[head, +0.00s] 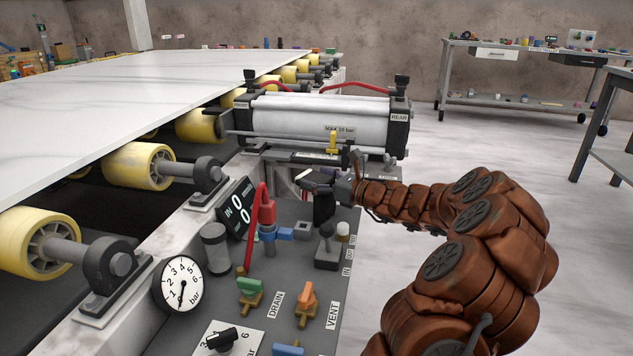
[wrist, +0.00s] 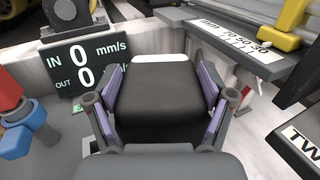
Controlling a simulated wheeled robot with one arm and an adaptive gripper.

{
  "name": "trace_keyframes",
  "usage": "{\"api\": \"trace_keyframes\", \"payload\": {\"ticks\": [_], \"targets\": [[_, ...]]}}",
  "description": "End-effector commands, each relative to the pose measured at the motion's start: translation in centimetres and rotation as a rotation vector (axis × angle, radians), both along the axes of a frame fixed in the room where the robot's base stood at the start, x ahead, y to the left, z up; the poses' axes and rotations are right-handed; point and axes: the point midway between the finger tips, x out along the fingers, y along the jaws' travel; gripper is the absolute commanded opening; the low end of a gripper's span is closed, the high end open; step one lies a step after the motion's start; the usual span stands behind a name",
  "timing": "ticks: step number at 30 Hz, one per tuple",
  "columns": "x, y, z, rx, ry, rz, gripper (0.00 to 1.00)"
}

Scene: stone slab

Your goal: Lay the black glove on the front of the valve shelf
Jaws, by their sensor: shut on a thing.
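The black glove (wrist: 162,92) is between the purple-padded fingers of my gripper (wrist: 163,105), with a white band along its far end. In the head view the black glove (head: 323,208) hangs from my gripper (head: 330,184), which is shut on it. The valve shelf (head: 312,272) is the grey panel with coloured valves running along the machine's side. The glove is over or beside its far part, near the cylinder; I cannot tell whether it touches the surface.
On the shelf stand a red-and-blue valve (head: 267,215), a joystick (head: 326,245), green (head: 249,286) and orange (head: 306,295) valves, a pressure gauge (head: 180,284) and a speed display (head: 238,207). A large cylinder (head: 320,122) lies behind. Open floor is at right.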

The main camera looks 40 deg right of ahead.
Motion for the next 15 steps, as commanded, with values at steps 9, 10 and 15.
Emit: {"api": "trace_keyframes", "payload": {"ticks": [9,10,15], "targets": [[0.01,0.04,-0.25,0.000,0.000,0.001,0.91],[0.01,0.04,-0.26,0.000,0.000,0.001,0.94],[0.01,0.02,-0.26,0.000,0.000,0.001,1.00]]}}
